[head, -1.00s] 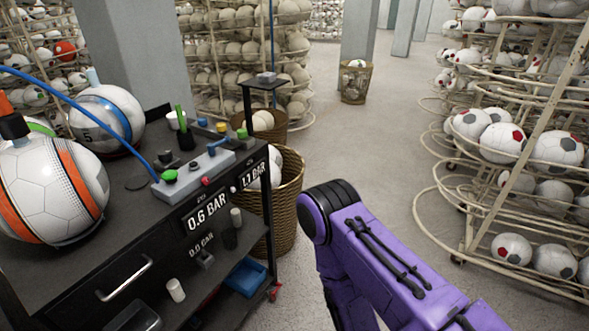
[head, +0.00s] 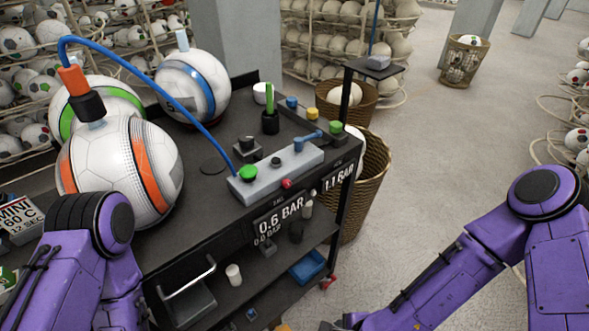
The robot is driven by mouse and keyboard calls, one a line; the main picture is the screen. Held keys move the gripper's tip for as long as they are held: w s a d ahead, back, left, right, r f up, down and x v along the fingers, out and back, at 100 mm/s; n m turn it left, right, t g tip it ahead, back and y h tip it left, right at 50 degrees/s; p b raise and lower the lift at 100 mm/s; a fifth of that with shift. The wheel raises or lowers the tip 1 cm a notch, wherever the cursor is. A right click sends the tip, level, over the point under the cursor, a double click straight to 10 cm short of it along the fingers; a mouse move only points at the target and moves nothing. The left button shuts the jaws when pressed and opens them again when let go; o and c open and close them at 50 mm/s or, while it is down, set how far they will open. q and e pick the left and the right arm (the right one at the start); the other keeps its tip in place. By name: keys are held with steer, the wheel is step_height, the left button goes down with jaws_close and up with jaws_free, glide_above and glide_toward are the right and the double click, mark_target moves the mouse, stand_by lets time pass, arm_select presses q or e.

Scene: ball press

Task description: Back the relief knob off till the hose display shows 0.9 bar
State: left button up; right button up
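A grey valve block (head: 262,183) lies on the black cart top. It carries a green knob (head: 249,173), a black knob (head: 276,162), a red knob (head: 287,183) and a blue knob (head: 298,144). I cannot tell which is the relief knob. One display (head: 281,215) on the cart's front reads 0.6 BAR. Another display (head: 339,178) looks like 1.1 BAR, and a smaller one below reads about 0.0 BAR. Their small labels are unreadable. A blue hose (head: 150,86) runs from the block to an orange-and-black fitting (head: 80,92) by the balls. Neither gripper shows; both purple arms do.
An orange-striped ball (head: 122,170), a green-striped ball (head: 112,92) and a blue-striped ball (head: 193,85) stand on the cart's left. A wicker basket (head: 367,190) stands beside the cart's right end.

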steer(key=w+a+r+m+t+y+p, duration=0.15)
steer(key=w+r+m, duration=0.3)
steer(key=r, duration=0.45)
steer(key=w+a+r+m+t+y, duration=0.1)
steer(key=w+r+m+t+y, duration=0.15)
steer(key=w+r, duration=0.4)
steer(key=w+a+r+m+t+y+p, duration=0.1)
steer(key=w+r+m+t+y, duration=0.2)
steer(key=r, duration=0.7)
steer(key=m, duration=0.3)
glide_toward(289, 185)
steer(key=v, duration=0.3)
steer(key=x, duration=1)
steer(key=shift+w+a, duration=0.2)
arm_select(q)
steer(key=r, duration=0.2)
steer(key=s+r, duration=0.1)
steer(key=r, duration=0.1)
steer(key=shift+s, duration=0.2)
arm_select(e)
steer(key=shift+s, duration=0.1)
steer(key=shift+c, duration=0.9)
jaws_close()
